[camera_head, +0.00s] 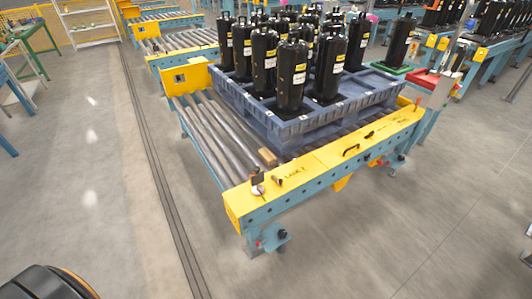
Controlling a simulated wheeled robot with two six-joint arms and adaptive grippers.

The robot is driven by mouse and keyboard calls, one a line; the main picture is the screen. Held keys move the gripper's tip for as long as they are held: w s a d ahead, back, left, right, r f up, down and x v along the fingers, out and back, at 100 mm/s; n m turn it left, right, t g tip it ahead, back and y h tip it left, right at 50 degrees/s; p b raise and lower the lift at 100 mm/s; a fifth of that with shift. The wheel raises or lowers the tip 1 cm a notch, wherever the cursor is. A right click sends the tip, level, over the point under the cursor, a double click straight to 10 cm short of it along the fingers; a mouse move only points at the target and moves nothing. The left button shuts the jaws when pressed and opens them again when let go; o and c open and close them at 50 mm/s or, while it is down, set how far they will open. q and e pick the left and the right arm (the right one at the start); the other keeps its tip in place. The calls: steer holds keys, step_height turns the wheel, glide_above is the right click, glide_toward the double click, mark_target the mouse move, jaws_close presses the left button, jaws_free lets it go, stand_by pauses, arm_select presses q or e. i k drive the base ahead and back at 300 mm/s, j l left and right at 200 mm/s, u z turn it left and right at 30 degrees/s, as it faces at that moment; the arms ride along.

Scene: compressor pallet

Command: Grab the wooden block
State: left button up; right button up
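A small brown wooden block (267,157) lies on the metal rollers of the conveyor (215,135). It is close to the yellow end beam (325,160), just in front of the blue pallet's near corner. Neither of my grippers shows in the head view, so their distance from the block cannot be seen.
The blue pallet (290,130) carries several black compressors (292,75). Small dark items lie on the yellow beam. A red tray (422,79) is at the right. More conveyors stand behind. The grey floor at left and front right is clear.

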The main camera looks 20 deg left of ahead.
mark_target(268, 158)
steer(key=i+j+z, duration=0.1)
steer(key=i+j, duration=0.15)
steer(key=j, duration=0.4)
steer(key=i+j+z, duration=0.15)
steer(key=j, duration=0.55)
steer(key=i+j+z, duration=0.1)
steer(key=i+j, duration=0.2)
steer(key=j, duration=0.4)
steer(key=i+j+z, duration=0.1)
steer(key=j, duration=0.65)
steer(key=i+j+z, duration=0.15)
steer(key=j, duration=0.55)
steer(key=i+j+z, duration=0.1)
steer(key=j, duration=0.65)
steer(key=i+j+z, duration=0.1)
steer(key=j, duration=0.7)
